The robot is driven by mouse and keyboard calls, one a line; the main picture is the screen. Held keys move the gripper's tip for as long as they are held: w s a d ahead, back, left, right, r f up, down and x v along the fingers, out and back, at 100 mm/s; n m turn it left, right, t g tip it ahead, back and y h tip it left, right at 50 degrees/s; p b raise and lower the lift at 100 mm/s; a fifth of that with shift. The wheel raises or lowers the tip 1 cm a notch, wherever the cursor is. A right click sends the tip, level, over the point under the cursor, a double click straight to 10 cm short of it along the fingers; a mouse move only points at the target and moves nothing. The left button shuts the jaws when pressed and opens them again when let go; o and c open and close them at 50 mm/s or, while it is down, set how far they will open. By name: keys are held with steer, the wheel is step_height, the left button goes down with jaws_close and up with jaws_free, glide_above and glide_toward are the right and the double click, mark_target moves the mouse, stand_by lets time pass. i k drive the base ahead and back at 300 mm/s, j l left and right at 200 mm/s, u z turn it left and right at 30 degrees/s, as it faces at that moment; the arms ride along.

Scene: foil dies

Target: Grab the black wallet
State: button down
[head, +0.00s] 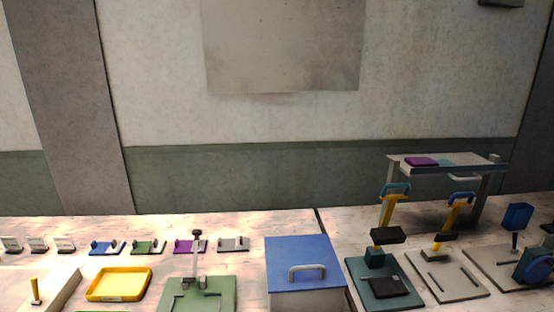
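A flat black rectangular piece (402,286) lies on the dark teal base plate (358,291) of a press at the right front. It looks like the black wallet, but at this size I cannot be sure. A black block (388,236) sits above it, on the teal post of the same press. My gripper is not in the head view.
A blue-lidded box (300,252) with a grey handle stands left of the teal press. A yellow tray (119,284) and a green-based press (222,298) lie farther left. A grey-based press (468,287) and a raised shelf (455,164) stand at the right.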

mark_target(387, 286)
steer(key=i+l+z, duration=0.45)
steer(key=i+l, duration=0.5)
steer(key=l, duration=0.15)
